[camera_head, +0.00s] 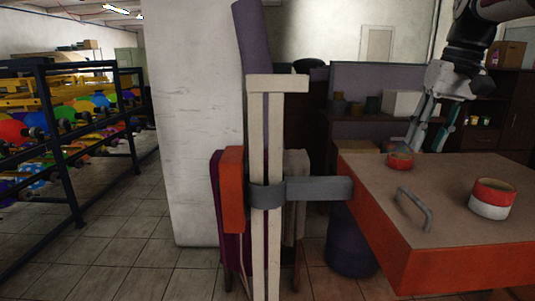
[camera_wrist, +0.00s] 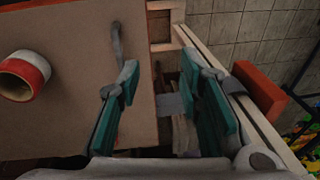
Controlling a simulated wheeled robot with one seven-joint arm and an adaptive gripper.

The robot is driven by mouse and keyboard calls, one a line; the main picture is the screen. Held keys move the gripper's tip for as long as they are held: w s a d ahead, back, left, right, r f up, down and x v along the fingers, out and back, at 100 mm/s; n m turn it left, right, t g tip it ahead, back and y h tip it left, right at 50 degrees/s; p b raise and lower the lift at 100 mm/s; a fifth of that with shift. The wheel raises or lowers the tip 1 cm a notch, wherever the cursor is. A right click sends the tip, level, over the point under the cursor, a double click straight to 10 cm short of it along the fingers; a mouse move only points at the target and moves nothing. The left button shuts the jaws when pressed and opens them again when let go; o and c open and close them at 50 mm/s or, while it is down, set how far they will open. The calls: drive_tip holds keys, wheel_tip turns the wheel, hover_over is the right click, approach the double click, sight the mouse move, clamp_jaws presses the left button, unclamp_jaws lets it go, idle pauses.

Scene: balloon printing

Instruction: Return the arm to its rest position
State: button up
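My gripper (camera_head: 424,150) hangs from my arm at the upper right in the head view, pointing down behind the far side of the brown-topped table. In the wrist view my gripper (camera_wrist: 160,76) shows two teal-padded fingers spread apart with nothing between them. It is open and empty above the table's edge. My arm (camera_head: 465,55) is bent, and its upper part is cut off by the picture's edge.
The orange-sided table (camera_head: 450,230) bears a grey handle (camera_head: 415,207), a red-and-white round container (camera_head: 493,200) and a smaller red one (camera_head: 400,161). A pale wooden post (camera_head: 264,225) stands left of it. A rack (camera_head: 68,150) of colourful balloons stands far left. Tiled floor (camera_head: 120,260) between is clear.

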drive_tip(key=s+a+f+t, duration=0.1)
drive_tip(key=s+a+f, duration=0.1)
drive_tip(key=s+a, duration=0.35)
drive_tip(key=s+a+f, duration=0.2)
drive_tip(key=s+a, duration=0.1)
drive_tip(key=s, duration=0.5)
drive_tip(key=s+a+f+t+h, duration=0.1)
drive_tip(key=s+a+f, duration=0.2)
drive_tip(key=s+f, duration=0.7)
drive_tip(key=s, duration=0.3)
drive_tip(key=shift+a+f+n+t, duration=0.3)
drive_tip(key=shift+a+f+t, duration=0.05)
drive_tip(key=shift+f+t, duration=0.05)
